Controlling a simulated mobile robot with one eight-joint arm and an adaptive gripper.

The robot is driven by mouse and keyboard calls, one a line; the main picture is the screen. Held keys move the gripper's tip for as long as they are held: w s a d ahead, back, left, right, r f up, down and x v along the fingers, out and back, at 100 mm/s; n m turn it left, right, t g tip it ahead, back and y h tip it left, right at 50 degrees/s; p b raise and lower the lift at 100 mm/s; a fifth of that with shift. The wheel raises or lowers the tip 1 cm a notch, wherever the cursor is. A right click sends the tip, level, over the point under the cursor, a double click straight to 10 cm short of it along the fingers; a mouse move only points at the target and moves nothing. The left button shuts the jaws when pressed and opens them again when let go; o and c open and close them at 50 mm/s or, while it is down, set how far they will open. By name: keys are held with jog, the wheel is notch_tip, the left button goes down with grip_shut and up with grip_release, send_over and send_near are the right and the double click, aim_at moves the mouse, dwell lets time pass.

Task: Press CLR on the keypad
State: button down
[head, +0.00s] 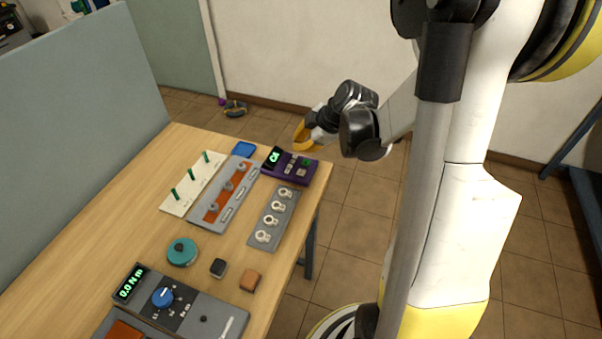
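The keypad (289,167) is a purple box at the far right corner of the table, with a small dark display (274,157) showing green characters. Several small keys sit on its top, one of them green (307,162); the labels are too small to read, so I cannot tell which key is CLR. My gripper (304,140) is at the end of the dark wrist, just above and behind the keypad's right side in the picture. A yellow-orange part shows there. It looks apart from the keys, but the gap is unclear. Its finger opening cannot be made out.
Beside the keypad are a grey panel with white rings (273,219), an orange-and-grey rack (223,196), a white board with green pegs (191,189) and a blue tray (243,149). A teal round object (182,252) and a torque meter (178,302) are nearer. A partition (75,120) borders the left.

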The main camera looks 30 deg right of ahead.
aim_at(295, 168)
notch_tip(295, 168, down, 8)
jog(key=b, duration=0.5)
jog(key=shift+r+b, duration=0.2)
jog(key=shift+b, duration=0.1)
jog(key=shift+f, duration=0.1)
dwell(0.8)
jog(key=shift+f+b, duration=0.3)
jog(key=shift+b, duration=0.15)
jog(key=shift+f+b, duration=0.4)
jog(key=shift+f, duration=0.05)
dwell(0.4)
jog(key=shift+r, duration=0.1)
jog(key=shift+r+p, duration=0.65)
jog(key=shift+r, duration=0.15)
notch_tip(295, 168, up, 5)
jog(key=p, duration=0.4)
